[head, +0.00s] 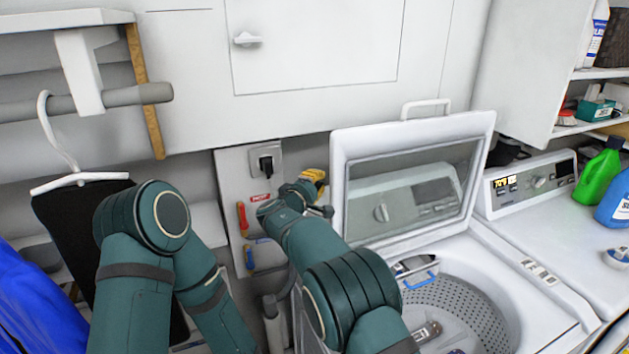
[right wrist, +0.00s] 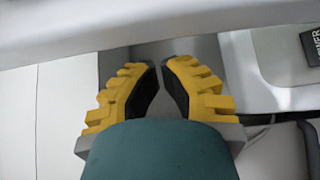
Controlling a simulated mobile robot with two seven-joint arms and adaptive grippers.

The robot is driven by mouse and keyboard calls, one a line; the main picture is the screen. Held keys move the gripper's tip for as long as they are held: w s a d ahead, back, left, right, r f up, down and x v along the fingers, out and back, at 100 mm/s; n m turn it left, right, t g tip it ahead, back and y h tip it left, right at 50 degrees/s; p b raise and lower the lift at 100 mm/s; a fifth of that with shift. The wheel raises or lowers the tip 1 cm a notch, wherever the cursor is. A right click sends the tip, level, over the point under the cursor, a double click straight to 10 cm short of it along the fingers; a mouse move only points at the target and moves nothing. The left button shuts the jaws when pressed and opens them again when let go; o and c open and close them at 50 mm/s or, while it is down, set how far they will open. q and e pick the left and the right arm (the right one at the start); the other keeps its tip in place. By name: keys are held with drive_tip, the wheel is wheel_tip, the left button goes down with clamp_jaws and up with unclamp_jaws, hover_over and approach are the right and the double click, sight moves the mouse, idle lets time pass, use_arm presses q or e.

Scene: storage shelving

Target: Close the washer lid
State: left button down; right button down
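The washer lid (head: 410,248) stands raised and tilted back on the white washer (head: 540,278), its dark window facing forward and the drum exposed below. My right gripper (head: 318,183) is at the left side of the lid, near its upper left edge. Whether it touches the lid I cannot tell. In the right wrist view its yellow fingers (right wrist: 162,66) lean toward each other with a narrow gap at the tips and nothing between them. My left arm comes in at the left and bends downward; its gripper is outside the view.
A white cabinet (head: 310,50) hangs behind the lid. A wall panel (head: 232,168) with a plug is behind my right arm. Green (head: 599,172) and blue (head: 616,200) bottles stand on the right. A hanger (head: 80,180) with dark cloth is at the left.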

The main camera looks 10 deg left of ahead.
drive_tip(key=shift+s+d, duration=0.35)
drive_tip(key=shift+s, duration=0.25)
drive_tip(key=shift+s+d, duration=0.35)
drive_tip(key=shift+s, duration=0.2)
